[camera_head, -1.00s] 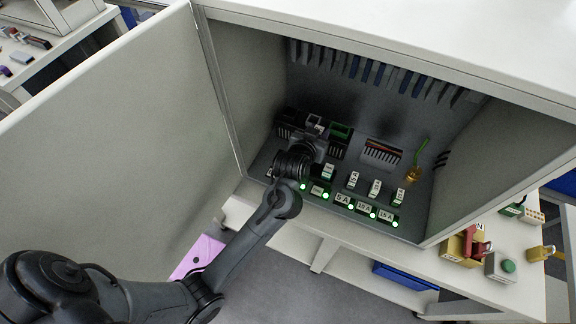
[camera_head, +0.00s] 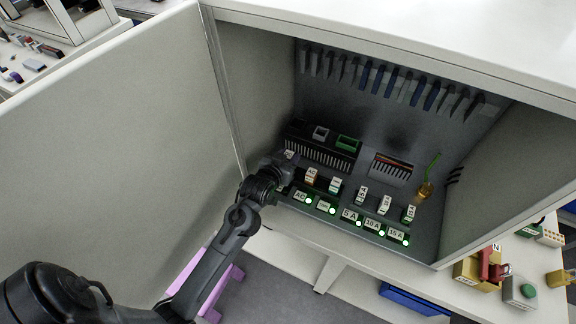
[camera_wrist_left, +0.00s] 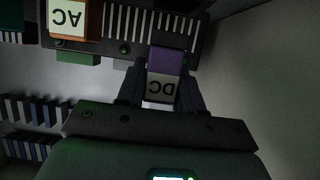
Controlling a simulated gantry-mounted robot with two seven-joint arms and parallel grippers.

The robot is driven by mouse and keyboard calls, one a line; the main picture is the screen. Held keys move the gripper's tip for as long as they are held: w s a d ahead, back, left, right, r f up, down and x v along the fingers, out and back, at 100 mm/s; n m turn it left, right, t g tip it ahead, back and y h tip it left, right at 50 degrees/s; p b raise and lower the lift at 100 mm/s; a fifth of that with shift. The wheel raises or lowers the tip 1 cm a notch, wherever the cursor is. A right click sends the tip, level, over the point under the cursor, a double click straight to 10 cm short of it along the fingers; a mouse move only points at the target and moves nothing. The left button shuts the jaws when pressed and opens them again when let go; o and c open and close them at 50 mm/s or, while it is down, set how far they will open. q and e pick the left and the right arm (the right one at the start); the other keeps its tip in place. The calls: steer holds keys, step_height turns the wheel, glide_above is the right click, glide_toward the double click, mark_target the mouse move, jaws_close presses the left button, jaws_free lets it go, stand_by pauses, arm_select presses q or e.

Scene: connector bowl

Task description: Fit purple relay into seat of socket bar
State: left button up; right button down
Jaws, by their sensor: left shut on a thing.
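The purple relay (camera_wrist_left: 166,62) carries a white DC label and sits between the fingers of my left gripper (camera_wrist_left: 162,82) in the left wrist view. In the head view this gripper (camera_head: 280,164) is shut on it at the left inside the cabinet, mostly hiding it; a bit of pale label (camera_head: 290,155) shows. A black bar with pale slots, apparently the socket bar (camera_head: 318,156), runs just right of the gripper; it also shows in the wrist view (camera_wrist_left: 150,22). The relay overlaps the bar's end there. Its underside is hidden, so I cannot tell whether it touches. My right gripper is not in view.
An orange AC relay (camera_head: 311,177) starts a row of upright labelled blocks to the right. In front is a strip of labels (camera_head: 350,215) with green lights. The open door (camera_head: 110,130) is at the left.

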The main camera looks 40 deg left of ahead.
arm_select(q)
steer(key=shift+f+b, duration=0.5)
steer(key=shift+f, duration=1.55)
steer(key=shift+f, duration=0.1)
steer(key=o, duration=1)
steer(key=shift+r, duration=0.2)
steer(key=shift+s+d+r, duration=0.1)
steer(key=shift+s+r, duration=0.05)
steer(key=shift+s, duration=0.25)
steer(key=p+v, duration=0.2)
steer(key=v, duration=0.9)
